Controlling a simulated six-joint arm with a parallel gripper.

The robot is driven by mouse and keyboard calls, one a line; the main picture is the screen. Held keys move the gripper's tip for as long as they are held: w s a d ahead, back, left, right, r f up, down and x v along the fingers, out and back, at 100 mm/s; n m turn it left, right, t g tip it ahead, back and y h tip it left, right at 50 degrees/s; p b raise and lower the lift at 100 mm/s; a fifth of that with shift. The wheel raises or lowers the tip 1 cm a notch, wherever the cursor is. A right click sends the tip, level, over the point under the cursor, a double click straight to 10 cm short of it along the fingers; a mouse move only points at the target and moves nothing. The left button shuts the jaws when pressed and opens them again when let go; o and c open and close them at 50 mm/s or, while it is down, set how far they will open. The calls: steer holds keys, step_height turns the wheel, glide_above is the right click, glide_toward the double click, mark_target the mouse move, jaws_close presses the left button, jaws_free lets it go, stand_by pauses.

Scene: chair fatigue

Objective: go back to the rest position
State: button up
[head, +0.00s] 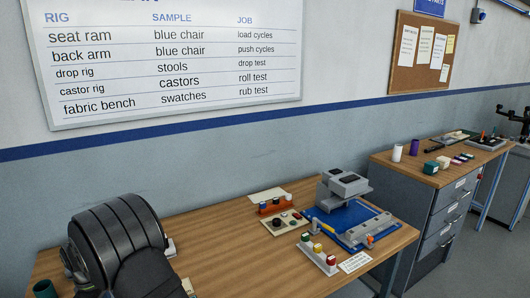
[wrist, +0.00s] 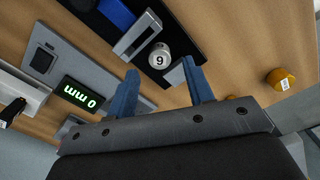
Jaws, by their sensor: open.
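My gripper (wrist: 160,85) shows in the wrist view with its two blue fingers apart and nothing held between them. I cannot make out my gripper in the head view.
A display reading 0 mm (wrist: 80,95) and an orange-yellow cylinder (wrist: 279,79) flank the fingers. In the head view, a blue mat (head: 325,222) with a grey device (head: 343,188) lies on the wooden bench (head: 215,240). A drawer cabinet (head: 440,225) stands right.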

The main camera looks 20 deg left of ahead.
steer(key=shift+f, duration=0.1)
steer(key=shift+a+f, duration=0.1)
steer(key=shift+f, duration=1.4)
step_height(320, 180, up, 12)
step_height(320, 180, down, 13)
steer(key=shift+r, duration=0.1)
step_height(320, 180, up, 5)
steer(key=shift+w+f, duration=0.1)
steer(key=w+d+r, duration=0.7)
steer(key=d, duration=0.3)
steer(key=s+d+f+m, duration=0.2)
steer(key=s+d+m, duration=0.5)
steer(key=s+m, duration=0.2)
steer(key=s+a+f, duration=0.4)
steer(key=a, duration=0.1)
steer(key=s+a+f, duration=0.2)
steer(key=a, duration=0.1)
steer(key=shift+s+a+f, duration=0.2)
steer(key=shift+s+f, duration=0.05)
steer(key=shift+s, duration=0.1)
